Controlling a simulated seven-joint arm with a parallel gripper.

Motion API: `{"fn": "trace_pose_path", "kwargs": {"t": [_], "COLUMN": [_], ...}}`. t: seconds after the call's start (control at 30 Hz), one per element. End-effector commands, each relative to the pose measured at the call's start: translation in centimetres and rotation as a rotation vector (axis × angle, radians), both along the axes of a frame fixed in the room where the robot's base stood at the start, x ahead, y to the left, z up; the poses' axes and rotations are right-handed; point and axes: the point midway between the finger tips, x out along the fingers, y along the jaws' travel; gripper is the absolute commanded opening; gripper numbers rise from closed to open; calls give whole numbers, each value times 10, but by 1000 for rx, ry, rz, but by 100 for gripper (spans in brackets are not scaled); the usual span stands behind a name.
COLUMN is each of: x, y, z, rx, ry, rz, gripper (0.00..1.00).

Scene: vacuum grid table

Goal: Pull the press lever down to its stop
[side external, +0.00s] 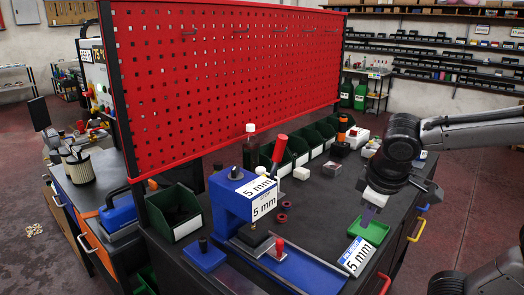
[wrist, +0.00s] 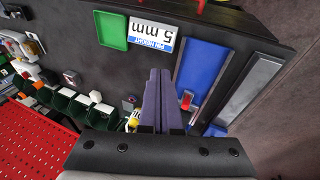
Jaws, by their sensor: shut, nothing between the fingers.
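The blue press (side external: 232,205) stands on the bench in the side view, with "5 mm" labels on it. Its lever has a red grip (side external: 279,148) and points up, tilted to the right. My gripper (side external: 369,213) is shut and empty, well to the right of the lever, above the green tray (side external: 370,229). In the wrist view my gripper's fingers (wrist: 157,88) are together with nothing between them. The lever cannot be made out in the wrist view; the gripper body covers the lower part.
A "5 mm" pin height sign (side external: 357,255) lies near the bench's right edge. A small red knob (side external: 279,246) stands by the blue plate (side external: 300,268). Green bins (side external: 300,148) line the back below the red pegboard (side external: 225,75).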

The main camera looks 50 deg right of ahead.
Motion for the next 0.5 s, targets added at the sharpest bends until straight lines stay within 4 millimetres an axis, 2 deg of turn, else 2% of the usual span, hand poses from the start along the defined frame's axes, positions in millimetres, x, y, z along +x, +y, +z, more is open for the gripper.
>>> {"fn": "trace_pose_path", "kwargs": {"t": [0.13,0.27,0.37,0.5], "x": [49,106,154,210], "y": [-23,-25,-9,33], "z": [14,34,50,66], "rx": [-316,-614,-837,-1078], "ry": [102,80,-7,-191], "rz": [-4,-1,16,54], "gripper": [0,0,0,0]}}
